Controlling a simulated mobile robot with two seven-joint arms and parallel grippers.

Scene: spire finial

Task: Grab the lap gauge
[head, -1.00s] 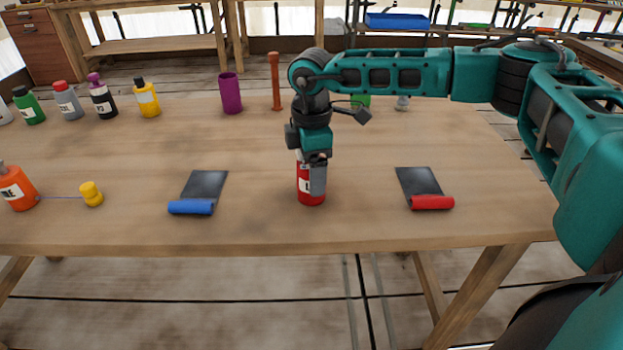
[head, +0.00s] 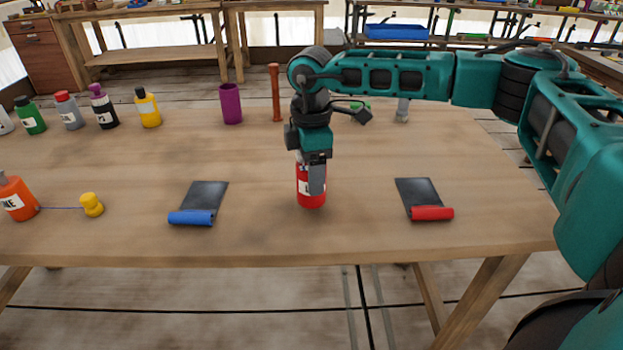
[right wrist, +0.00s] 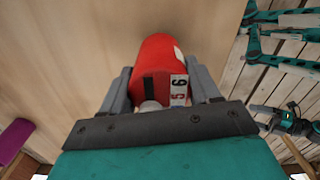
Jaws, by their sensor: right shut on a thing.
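My right gripper (head: 316,180) is shut on a red bottle (head: 305,196) with a white label, held upright over the middle of the table. In the right wrist view the red bottle (right wrist: 152,62) lies between both fingers and shows a black band and digits on white. A dark flat plate with a blue roll (head: 192,217) lies left of it, and one with a red roll (head: 432,213) lies to the right. I cannot tell which thing is the lap gauge. My left gripper is not in view.
On the wooden table (head: 260,235), several bottles stand at the back left. A purple cup (head: 231,104) and a brown rod (head: 275,94) stand at the back. An orange bottle (head: 15,196) has a line to a yellow piece (head: 92,204). The table's middle left is clear.

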